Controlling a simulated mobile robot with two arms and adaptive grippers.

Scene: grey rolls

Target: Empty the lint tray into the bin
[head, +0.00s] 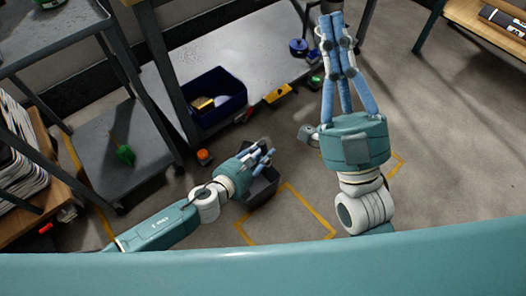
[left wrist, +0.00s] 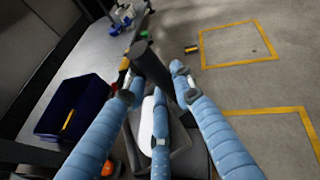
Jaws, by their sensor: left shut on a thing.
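My left gripper (head: 266,156) is low over the floor, its blue fingers closed around a dark bar (left wrist: 148,66). The bar seems to be the handle of a dark grey tray (head: 262,188), which I take as the lint tray. In the left wrist view the tray (left wrist: 180,142) lies below and behind the fingers, partly hidden; a pale shape (left wrist: 149,108) shows between them. A dark blue open bin (head: 224,112) stands to the upper left, apart from the gripper, with yellowish things inside. My right gripper (head: 332,22) reaches up; its fingertips lie close together near the frame top, so its grip is unclear.
An orange-topped item (head: 204,157) sits between bin and left gripper. Yellow lines (head: 290,205) mark open floor. A wooden shelf (head: 490,25) is at top right.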

